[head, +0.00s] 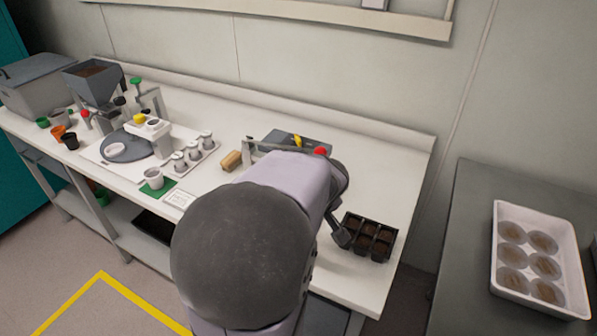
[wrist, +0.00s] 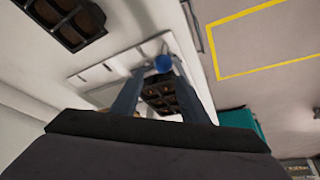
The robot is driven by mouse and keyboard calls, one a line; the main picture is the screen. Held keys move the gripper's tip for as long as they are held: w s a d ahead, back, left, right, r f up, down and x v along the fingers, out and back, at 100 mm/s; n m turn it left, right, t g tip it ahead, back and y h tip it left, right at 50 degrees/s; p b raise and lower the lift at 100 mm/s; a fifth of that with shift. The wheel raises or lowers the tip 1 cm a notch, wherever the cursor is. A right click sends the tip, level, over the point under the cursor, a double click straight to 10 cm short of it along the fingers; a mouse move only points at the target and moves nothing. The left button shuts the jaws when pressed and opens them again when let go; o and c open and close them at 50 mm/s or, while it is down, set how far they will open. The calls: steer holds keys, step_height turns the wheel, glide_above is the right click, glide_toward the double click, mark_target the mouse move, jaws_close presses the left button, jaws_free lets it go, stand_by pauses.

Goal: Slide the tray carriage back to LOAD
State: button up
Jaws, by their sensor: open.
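In the wrist view my gripper (wrist: 155,76) has its two fingers apart. A round blue knob (wrist: 163,63) shows between the fingertips. I cannot tell whether the fingers touch it. A dark cell tray (wrist: 162,98) shows between the fingers, partly covered by them. A pale strip with dark marks (wrist: 100,73) runs beside the knob; its lettering is too small to read. I cannot make out the carriage itself clearly. In the head view my arm hides the fingertips, the blue knob and much of the bench's near edge.
A black cell tray (head: 367,237) with soil stands at the bench's right end; one also shows in the wrist view (wrist: 68,20). A grey device (head: 300,142) with a red knob lies behind my arm. A white tray of dishes (head: 497,285) stands on the right table.

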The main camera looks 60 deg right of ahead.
steer(key=shift+r+p, duration=1.05)
steer(key=shift+r, duration=0.7)
steer(key=m, duration=0.2)
steer(key=shift+m, duration=0.3)
steer(key=shift+s+a+f+m, duration=0.1)
steer(key=shift+s+f+m, duration=0.1)
steer(key=shift+m, duration=0.6)
steer(key=s+a+f+m+g+y, duration=0.25)
steer(key=s+a+f+m, duration=0.2)
steer(key=a, duration=0.25)
steer(key=w+a+f+n, duration=0.1)
steer(key=w+a+n, duration=0.3)
steer(key=a, duration=0.4)
steer(key=w+a+f+n+g, duration=0.1)
steer(key=w+a+n, duration=0.4)
steer(key=a, duration=0.4)
steer(key=w+a+f+n, duration=0.1)
steer(key=w+a+n, duration=0.3)
steer(key=a, duration=0.5)
steer(key=shift+w+n+g, duration=0.15)
steer(key=shift+n+g, duration=0.2)
steer(key=shift+n, duration=0.9)
steer(key=shift+y, duration=0.25)
